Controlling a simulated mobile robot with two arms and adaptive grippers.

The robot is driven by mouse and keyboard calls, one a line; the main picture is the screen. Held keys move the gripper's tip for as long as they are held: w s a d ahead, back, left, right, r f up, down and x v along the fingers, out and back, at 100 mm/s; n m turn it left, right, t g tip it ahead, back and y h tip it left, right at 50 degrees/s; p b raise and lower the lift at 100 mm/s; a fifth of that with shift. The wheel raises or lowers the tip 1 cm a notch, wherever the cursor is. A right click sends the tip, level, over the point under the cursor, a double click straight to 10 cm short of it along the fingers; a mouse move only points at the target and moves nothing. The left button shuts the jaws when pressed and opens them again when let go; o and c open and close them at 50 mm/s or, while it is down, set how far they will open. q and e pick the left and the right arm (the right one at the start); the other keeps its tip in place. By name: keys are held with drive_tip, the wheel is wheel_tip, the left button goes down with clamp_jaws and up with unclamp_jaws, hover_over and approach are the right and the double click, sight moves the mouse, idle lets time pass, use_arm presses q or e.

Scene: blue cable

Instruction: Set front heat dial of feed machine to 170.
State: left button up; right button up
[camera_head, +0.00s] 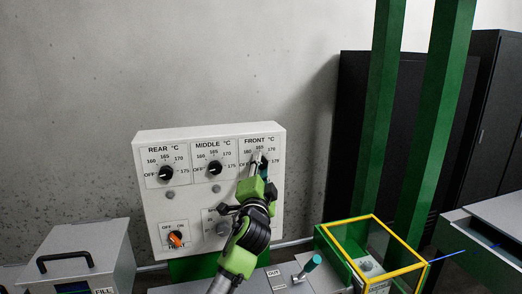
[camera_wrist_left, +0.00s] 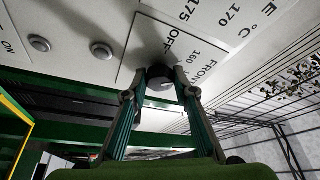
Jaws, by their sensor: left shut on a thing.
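The white control panel (camera_head: 208,140) has three heat dials along its top, marked rear, middle and front. The front heat dial (camera_wrist_left: 160,84) is a round dark knob on the panel's right; in the head view it is mostly hidden behind my left gripper (camera_head: 259,166). In the left wrist view, the fingertips of the left gripper (camera_wrist_left: 161,76) are shut on the dial from both sides. The printed 160, 165 and 170 show above it in the head view. I cannot tell where its pointer stands. My right gripper is not in view.
The rear dial (camera_head: 166,173) and middle dial (camera_head: 214,168) sit to the left. An orange switch (camera_head: 176,239) is below. A yellow-framed green box (camera_head: 372,251) and green posts (camera_head: 380,110) stand to the right. A grey box with a handle (camera_head: 75,260) stands at left.

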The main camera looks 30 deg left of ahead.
use_arm(q)
drive_tip(key=m+g, duration=0.2)
drive_tip(key=m, duration=0.3)
drive_tip(key=m+g+p, duration=0.1)
drive_tip(key=m+g, duration=0.1)
drive_tip(key=m, duration=0.3)
drive_tip(key=r+m+g+h+p, duration=0.1)
drive_tip(key=m+g, duration=0.1)
drive_tip(key=m, duration=0.3)
drive_tip(key=shift+w+d, duration=0.1)
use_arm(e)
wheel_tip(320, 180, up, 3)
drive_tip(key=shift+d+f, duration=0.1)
use_arm(q)
drive_tip(key=shift+g, duration=0.3)
drive_tip(key=o, duration=1.1)
drive_tip(key=v, duration=1.2)
drive_tip(key=shift+f, duration=0.1)
